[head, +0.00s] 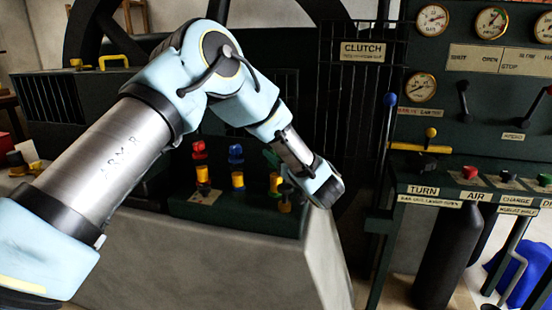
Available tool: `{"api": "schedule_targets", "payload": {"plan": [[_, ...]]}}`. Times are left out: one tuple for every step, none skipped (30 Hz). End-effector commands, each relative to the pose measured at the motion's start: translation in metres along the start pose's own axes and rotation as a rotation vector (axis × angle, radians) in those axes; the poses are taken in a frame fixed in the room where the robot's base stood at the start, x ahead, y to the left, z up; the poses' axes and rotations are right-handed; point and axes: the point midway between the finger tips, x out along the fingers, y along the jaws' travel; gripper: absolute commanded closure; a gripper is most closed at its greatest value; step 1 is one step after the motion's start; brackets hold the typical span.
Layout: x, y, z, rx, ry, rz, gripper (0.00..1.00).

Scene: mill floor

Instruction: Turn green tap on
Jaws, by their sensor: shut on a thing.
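Three taps with yellow bodies stand in a row on the dark machine top: a red tap (199,151), a blue tap (236,154) and a green tap (271,158) at the right. My gripper (286,190) comes in from the right, low against the green tap. It is shut on the green tap. The wrist and fingers hide part of this tap, so the exact contact and the handle's turn cannot be made out clearly.
A label plate (204,197) lies in front of the red tap. To the right stand a blue-knobbed lever (390,100), a yellow-knobbed lever (431,133) and a gauge panel (495,60). A dark wheel and a barred guard (345,110) are behind my arm.

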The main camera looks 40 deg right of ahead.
Motion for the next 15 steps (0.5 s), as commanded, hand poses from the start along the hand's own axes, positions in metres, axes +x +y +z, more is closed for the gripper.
{"api": "schedule_targets", "payload": {"plan": [[-0.0002, 0.0013, 0.0002, -0.002, 0.002, -0.015, 1.00], [-0.0002, 0.0014, 0.0001, -0.002, 0.002, -0.023, 1.00], [0.0001, 0.0011, -0.0001, -0.002, 0.001, -0.035, 1.00], [0.0003, 0.0010, -0.0002, -0.003, 0.001, -0.042, 1.00], [0.0004, 0.0008, -0.0003, -0.002, 0.002, -0.048, 1.00], [0.0005, 0.0006, -0.0004, -0.002, 0.002, -0.055, 1.00], [0.0006, 0.0004, -0.0005, -0.002, 0.002, -0.059, 1.00], [0.0007, 0.0003, -0.0006, -0.002, 0.002, -0.063, 1.00], [0.0008, 0.0002, -0.0007, -0.002, 0.002, -0.066, 1.00], [0.0009, 0.0001, -0.0009, -0.002, 0.002, -0.068, 1.00], [0.0010, 0.0001, -0.0010, -0.001, 0.002, -0.070, 1.00], [0.0010, 0.0000, -0.0011, -0.001, 0.003, -0.071, 1.00], [0.0011, 0.0000, -0.0012, -0.001, 0.003, -0.071, 1.00], [0.0011, 0.0000, -0.0013, -0.001, 0.003, -0.071, 1.00], [0.0011, 0.0000, -0.0013, -0.001, 0.003, -0.071, 1.00]]}}
